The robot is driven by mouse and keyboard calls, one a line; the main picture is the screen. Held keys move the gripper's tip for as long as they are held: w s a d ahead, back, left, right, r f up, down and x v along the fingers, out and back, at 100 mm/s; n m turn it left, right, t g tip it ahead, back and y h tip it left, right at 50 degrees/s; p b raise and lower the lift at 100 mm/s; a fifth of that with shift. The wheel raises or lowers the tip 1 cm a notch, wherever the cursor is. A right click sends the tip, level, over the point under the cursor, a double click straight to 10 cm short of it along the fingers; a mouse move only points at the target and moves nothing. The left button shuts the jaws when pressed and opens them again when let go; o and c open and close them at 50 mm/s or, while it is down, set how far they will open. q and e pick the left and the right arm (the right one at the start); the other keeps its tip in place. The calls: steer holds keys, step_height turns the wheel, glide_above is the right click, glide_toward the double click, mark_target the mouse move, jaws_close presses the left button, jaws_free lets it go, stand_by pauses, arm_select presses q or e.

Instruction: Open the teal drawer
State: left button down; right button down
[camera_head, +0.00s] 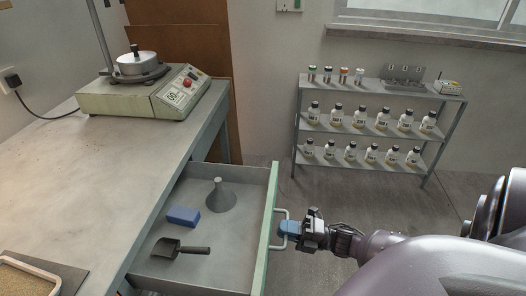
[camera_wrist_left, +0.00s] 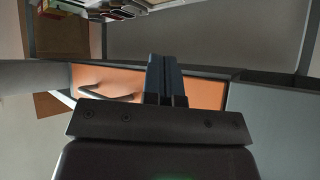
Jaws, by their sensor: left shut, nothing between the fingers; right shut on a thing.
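The teal drawer (camera_head: 265,240) is pulled out of the bench, and its inside shows. A pale bar handle (camera_head: 286,212) is on its pale green front. My right gripper (camera_head: 287,229) is shut on the handle, coming from the right with its blue fingertips at the bar. In the drawer lie a blue block (camera_head: 183,217), a grey funnel (camera_head: 218,196) and a black scoop (camera_head: 178,249). My left gripper (camera_wrist_left: 165,78) shows only in the left wrist view. It is shut and empty, in front of an orange panel (camera_wrist_left: 205,93) with a dark handle (camera_wrist_left: 105,93).
The bench top (camera_head: 75,170) carries a machine with a round pan (camera_head: 145,90) and a tray (camera_head: 25,275) at the near left. A rack of bottles (camera_head: 370,130) stands against the back wall. Floor is clear between the drawer and the rack.

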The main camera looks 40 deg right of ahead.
steer(key=shift+r+v, duration=0.2)
steer(key=shift+v, duration=0.8)
steer(key=shift+r+v, duration=0.2)
steer(key=shift+v, duration=0.8)
steer(key=c, duration=1.2)
jaws_free()
steer(key=shift+s+d, duration=0.1)
steer(key=v, duration=1)
steer(key=shift+s+d, duration=0.2)
steer(key=shift+f, duration=0.1)
steer(key=shift+s, duration=0.1)
